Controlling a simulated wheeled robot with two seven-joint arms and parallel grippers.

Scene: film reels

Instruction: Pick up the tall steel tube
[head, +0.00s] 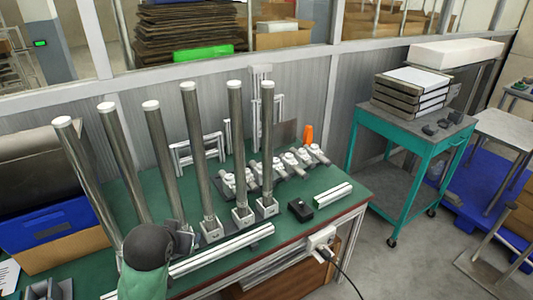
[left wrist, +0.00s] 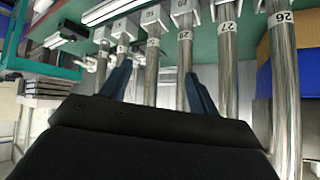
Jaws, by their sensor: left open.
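Several tall steel tubes with white caps stand in a row on the green table; one is the middle tube (head: 198,150), and the two leftmost (head: 85,170) lean in the picture. Which one is meant, I cannot tell. My left gripper (head: 183,238) is low at the table's front edge, close to the tube bases. In the left wrist view, my left gripper (left wrist: 157,66) is open, with two dark blue fingers apart. A tube (left wrist: 151,72) shows between the fingers, beyond them; the jaws hold nothing. Numbered labels mark the tubes near their square bases. My right gripper is not in view.
The green table (head: 335,178) also carries small metal fittings (head: 292,160), an orange object (head: 308,134), a black box (head: 300,210) and white rails (head: 222,250). A blue crate (head: 45,225) is at left. A teal cart (head: 420,135) stands at right, with open floor before it.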

